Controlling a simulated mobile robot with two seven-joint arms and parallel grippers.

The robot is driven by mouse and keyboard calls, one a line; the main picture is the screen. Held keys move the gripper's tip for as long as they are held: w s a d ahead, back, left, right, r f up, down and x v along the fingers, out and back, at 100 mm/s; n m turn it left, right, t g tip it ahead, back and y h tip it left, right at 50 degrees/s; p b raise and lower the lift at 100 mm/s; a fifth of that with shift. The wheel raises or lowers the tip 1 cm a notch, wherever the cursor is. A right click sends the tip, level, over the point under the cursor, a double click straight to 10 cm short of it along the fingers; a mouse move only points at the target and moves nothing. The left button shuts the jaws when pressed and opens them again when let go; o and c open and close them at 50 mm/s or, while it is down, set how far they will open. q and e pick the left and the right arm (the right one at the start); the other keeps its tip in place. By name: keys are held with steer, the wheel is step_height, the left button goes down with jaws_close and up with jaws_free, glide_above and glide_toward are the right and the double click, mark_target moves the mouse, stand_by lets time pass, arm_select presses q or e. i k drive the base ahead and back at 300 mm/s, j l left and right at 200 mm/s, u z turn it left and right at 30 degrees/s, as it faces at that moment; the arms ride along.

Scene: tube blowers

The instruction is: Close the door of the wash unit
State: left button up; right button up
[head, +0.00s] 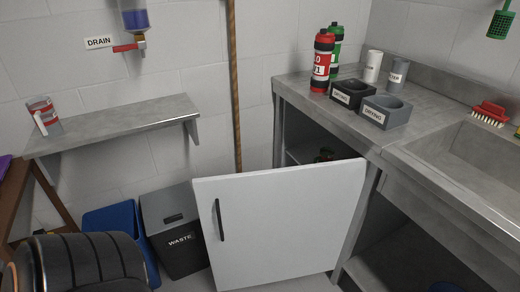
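The white door (280,225) of the wash unit (378,165) stands wide open in the head view. Its right edge is by the unit's metal upright, and its free edge points left, away from the unit. A black vertical bar handle (220,220) sits near that free left edge. The door hides the lower part of the opening. Neither of my grippers is in view.
A grey waste bin (174,242) and a blue bin (112,222) stand left of the door. A wooden pole (235,90) leans behind it. Bottles and labelled holders (384,112) stand on the counter beside the sink (470,155).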

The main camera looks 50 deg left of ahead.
mark_target(265, 226)
steer(key=j+u, duration=0.25)
steer(key=u, duration=0.25)
steer(key=i+j+u, duration=0.1)
steer(key=j+u, duration=0.15)
steer(key=u, duration=0.25)
steer(key=i, duration=0.5)
